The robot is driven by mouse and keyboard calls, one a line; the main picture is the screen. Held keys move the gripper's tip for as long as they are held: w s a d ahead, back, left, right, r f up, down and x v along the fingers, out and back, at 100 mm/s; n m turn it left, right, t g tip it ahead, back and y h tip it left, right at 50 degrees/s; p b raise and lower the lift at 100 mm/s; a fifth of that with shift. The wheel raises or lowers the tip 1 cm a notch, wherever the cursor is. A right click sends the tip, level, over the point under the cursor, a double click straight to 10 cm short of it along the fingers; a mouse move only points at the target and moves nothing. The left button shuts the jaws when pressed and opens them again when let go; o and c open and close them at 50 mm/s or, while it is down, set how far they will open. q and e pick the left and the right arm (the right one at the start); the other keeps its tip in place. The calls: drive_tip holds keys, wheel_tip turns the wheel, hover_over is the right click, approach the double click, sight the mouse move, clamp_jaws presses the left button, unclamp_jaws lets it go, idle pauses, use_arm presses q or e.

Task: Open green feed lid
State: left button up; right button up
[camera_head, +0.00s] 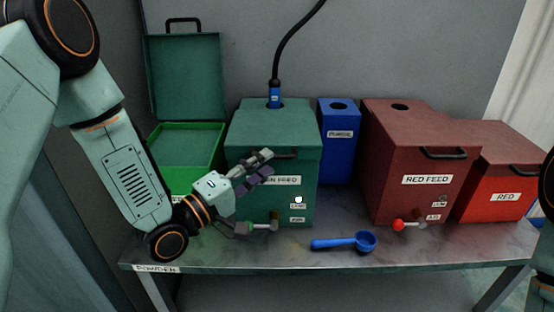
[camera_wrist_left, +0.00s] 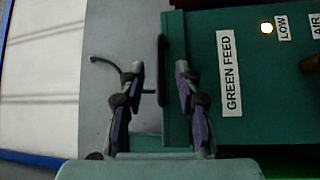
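The green feed box (camera_head: 255,205) stands on the bench with its green lid (camera_head: 270,122) shut. Its dark handle (camera_head: 287,154) is on the lid's front edge. My left gripper (camera_head: 266,160) is in front of the lid, by the handle, and partly covers the label. In the left wrist view the fingers (camera_wrist_left: 160,72) are spread apart, with the handle (camera_wrist_left: 162,50) showing as a dark bar between them; neither finger visibly touches it. The lid (camera_wrist_left: 174,30) and the "GREEN FEED" front (camera_wrist_left: 260,100) are alongside. My right gripper is out of view.
A blue-ended hose (camera_head: 274,93) enters the lid's top. Left stands an open green box (camera_head: 185,150); right are a blue container (camera_head: 339,155), the red feed box (camera_head: 400,170) and a red box (camera_head: 505,190). A blue scoop (camera_head: 345,242) lies on the bench (camera_head: 280,260) in front.

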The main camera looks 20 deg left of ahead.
sight(275, 157)
use_arm(q)
drive_tip(key=b+x, duration=0.1)
drive_tip(key=x, duration=0.3)
drive_tip(key=shift+w+d, duration=0.1)
drive_tip(key=shift+w, duration=0.05)
drive_tip(key=shift+c, duration=0.3)
clamp_jaws()
idle(0.5)
